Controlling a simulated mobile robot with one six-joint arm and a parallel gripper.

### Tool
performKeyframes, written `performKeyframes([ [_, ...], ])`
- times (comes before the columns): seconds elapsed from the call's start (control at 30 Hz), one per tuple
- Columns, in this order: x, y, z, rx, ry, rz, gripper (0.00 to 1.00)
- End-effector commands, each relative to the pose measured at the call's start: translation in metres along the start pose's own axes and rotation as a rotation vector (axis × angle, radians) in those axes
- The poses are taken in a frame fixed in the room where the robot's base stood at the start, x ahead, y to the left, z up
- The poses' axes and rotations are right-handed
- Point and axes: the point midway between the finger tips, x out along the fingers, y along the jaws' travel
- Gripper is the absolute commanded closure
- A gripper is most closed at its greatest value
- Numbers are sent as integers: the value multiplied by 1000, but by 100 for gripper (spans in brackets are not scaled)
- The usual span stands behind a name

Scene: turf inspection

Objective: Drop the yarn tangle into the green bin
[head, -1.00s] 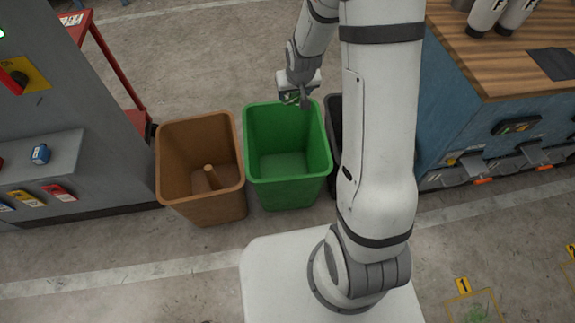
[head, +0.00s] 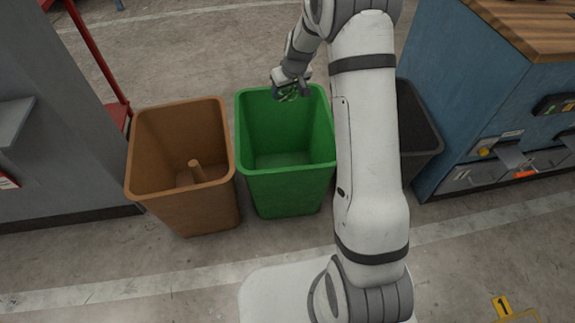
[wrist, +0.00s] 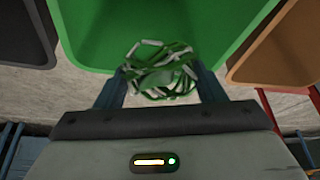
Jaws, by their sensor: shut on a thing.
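The green bin (head: 285,185) stands upright on the floor in the middle of the head view, and it looks empty inside. Its green wall also fills the upper middle of the wrist view (wrist: 90,35). My gripper (head: 290,92) is over the far part of the bin's opening. In the wrist view my gripper (wrist: 162,84) is shut on the yarn tangle (wrist: 160,72), a loose ball of green and white strands between the two fingers. In the head view the tangle is small and partly hidden by the gripper.
A brown bin (head: 185,205) with an upright brown piece inside stands left of the green one. A dark grey bin (head: 418,135) stands to the right, partly behind my arm. A blue workbench (head: 450,110) is farther right, and a grey cabinet (head: 60,150) is at left.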

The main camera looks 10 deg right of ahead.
Motion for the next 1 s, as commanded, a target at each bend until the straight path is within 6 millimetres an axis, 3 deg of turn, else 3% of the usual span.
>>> performKeyframes([
  [0.27, 15, 1, 4, -3, 0, -3, 59],
  [0.63, 54, 1, 21, -2, 0, -2, 59],
  [1.0, 59, 1, 23, -1, 0, -2, 59],
])
